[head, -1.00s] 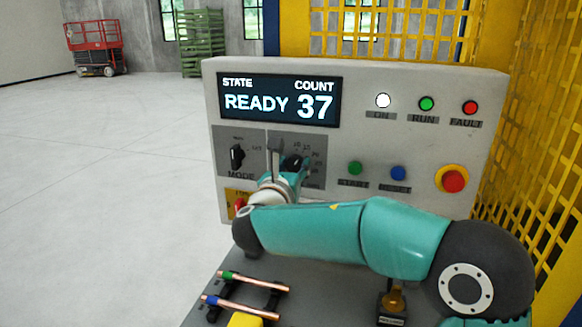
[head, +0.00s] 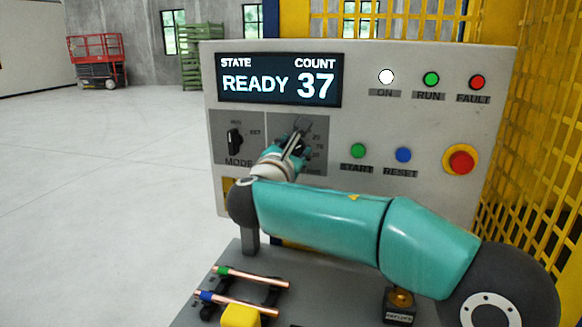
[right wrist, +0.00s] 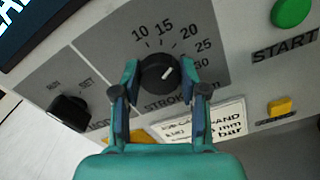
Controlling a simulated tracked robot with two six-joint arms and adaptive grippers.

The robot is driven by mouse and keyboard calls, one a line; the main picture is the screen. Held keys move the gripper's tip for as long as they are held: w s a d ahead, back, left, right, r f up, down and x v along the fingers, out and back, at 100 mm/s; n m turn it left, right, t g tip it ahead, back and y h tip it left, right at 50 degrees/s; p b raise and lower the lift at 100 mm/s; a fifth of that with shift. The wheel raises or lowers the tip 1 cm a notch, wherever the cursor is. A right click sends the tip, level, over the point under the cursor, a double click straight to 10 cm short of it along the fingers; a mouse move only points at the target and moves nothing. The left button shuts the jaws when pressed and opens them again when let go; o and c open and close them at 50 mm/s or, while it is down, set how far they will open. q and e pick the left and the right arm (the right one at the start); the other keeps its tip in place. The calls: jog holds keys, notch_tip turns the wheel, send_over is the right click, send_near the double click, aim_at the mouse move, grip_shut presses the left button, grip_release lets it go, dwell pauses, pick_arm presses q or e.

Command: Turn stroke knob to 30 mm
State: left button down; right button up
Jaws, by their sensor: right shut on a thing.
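The stroke knob (right wrist: 160,73) is a round black dial in the right wrist view. Its white pointer mark is directed up and right, close to the 25 label, short of 30. The printed scale runs from 10 to 30. My right gripper (right wrist: 165,80) is shut on the knob, one finger on each side. In the head view, my right gripper (head: 298,143) is at the stroke dial plate (head: 280,122), and it hides most of the knob. My left gripper is not in view.
The mode knob (head: 235,140) is left of the dial. The green start button (head: 358,151), blue reset button (head: 403,155) and red emergency button (head: 461,161) are right. The display (head: 280,80) reads READY, 37. Copper tubes (head: 250,277) lie below. A yellow mesh guard (head: 535,130) stands right.

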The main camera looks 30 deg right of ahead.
jog(key=m+b, duration=0.6)
jog(key=shift+d+f+m, duration=0.1)
jog(key=shift+f+m, duration=0.1)
jog(key=shift+m, duration=0.1)
jog(key=m+b, duration=0.3)
jog(key=shift+s, duration=0.1)
jog(key=shift+m+b, duration=0.7)
jog(key=shift+m, duration=0.6)
jog(key=o, duration=1.1)
jog(key=shift+d, duration=0.1)
jog(key=shift+o, duration=0.2)
